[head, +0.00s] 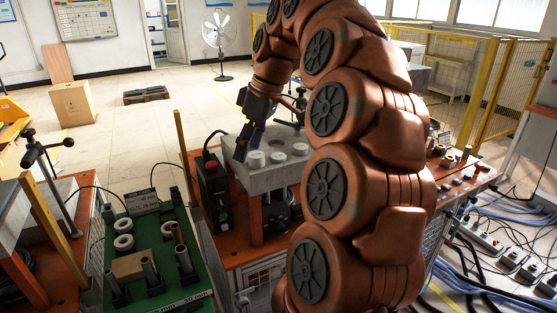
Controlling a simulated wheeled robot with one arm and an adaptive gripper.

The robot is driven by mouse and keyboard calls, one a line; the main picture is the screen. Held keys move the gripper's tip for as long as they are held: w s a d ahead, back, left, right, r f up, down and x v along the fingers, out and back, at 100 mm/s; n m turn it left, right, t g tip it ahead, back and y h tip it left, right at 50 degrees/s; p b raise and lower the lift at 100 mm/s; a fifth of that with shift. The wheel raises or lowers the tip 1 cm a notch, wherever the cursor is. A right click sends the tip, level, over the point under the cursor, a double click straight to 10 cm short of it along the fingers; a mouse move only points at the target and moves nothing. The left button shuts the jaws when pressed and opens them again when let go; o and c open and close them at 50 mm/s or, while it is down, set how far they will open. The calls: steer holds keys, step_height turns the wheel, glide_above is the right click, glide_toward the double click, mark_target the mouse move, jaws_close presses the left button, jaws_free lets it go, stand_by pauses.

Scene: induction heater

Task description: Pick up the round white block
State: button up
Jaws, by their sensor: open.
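The grey block (262,181) sits raised on orange legs above an orange-topped bench. My gripper (248,148) points down over the left end of the grey block, close beside the left white block. Its dark fingers are apart, with no white block visible between them. I cannot tell whether a finger touches the block. My copper-coloured arm hides the right part of the bench.
A black control box (213,188) with a red button stands just left of the grey block. A green tray (205,291) with white rings (123,242) and metal tubes (150,272) is at lower left. A yellow post (184,143) rises nearby. Cables (487,277) lie at right.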

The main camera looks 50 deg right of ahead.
steer(key=t, duration=0.2)
glide_toward(279, 156)
steer(key=shift+p+x, duration=0.5)
steer(key=shift+x, duration=3.4)
steer(key=shift+g, duration=0.3)
steer(key=c, duration=1.2)
steer(key=shift+w, duration=0.1)
steer(key=shift+r+b, duration=0.55)
steer(key=shift+r, duration=1.2)
steer(key=s+a+r+b, duration=0.1)
steer(key=s+a+b, duration=0.1)
steer(key=s+a, duration=0.35)
steer(key=s+a+r+b, duration=0.1)
steer(key=s+a+b, duration=0.15)
steer(key=s, duration=0.55)
steer(key=shift+s+a+r+p, duration=0.1)
steer(key=shift+s+r+p, duration=0.05)
steer(key=shift+r+p, duration=3)
